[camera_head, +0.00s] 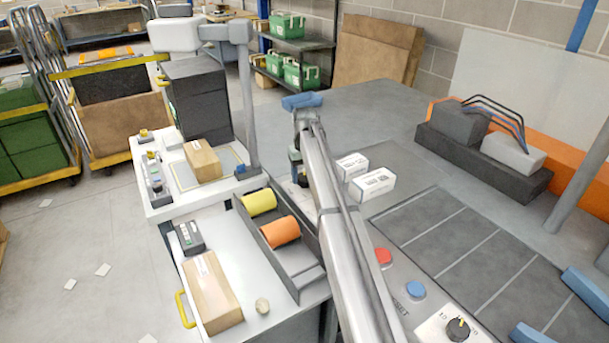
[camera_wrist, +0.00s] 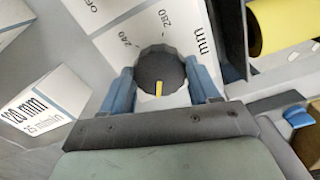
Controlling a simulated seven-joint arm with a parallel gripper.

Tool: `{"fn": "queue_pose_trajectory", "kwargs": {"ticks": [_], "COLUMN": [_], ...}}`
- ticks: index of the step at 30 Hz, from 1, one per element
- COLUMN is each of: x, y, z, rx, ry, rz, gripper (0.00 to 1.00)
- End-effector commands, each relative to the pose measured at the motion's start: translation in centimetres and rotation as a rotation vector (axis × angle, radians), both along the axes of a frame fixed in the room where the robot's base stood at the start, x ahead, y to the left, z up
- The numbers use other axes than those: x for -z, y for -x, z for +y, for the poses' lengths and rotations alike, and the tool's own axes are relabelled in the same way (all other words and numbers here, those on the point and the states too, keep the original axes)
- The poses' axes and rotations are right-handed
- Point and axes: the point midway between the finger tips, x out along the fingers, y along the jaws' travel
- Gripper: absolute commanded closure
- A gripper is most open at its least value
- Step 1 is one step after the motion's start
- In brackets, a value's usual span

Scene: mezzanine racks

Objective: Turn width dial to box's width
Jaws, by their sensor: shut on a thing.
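The width dial (camera_wrist: 160,70) is a dark round knob with a yellow pointer, on a white plate (camera_wrist: 98,18) marked 240, 280, mm and OFF. The pointer faces down toward my gripper's palm, away from the 240 and 280 marks. My gripper (camera_wrist: 161,78) is shut on the dial, a blue finger on each side. In the head view my arm covers the dial. Candidate boxes there are a brown box (camera_head: 203,160) on the machine top, another brown box (camera_head: 212,290) in front and two white boxes (camera_head: 352,166) (camera_head: 373,184); I cannot tell which is meant.
A white block (camera_wrist: 30,112) reading 120 mm and 25 m/min stands left of the dial. A yellow roll (camera_head: 258,202) and an orange roll (camera_head: 280,232) lie in a grey tray (camera_head: 312,277). Red (camera_head: 383,256) and blue (camera_head: 415,290) buttons and another knob (camera_head: 458,329) are lower right.

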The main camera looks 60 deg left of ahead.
Motion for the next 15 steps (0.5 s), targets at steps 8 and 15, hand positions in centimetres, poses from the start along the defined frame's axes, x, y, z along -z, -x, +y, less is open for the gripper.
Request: {"fn": "queue_pose_trajectory", "kwargs": {"ticks": [8, 15], "x": [-0.02, -0.02], "y": [0.00, 0.01], "z": [-0.05, -0.02], "rx": [0.001, 0.001], "ry": [0.001, 0.000], "rz": [0.000, 0.000], "gripper": [0.16, 0.14]}}
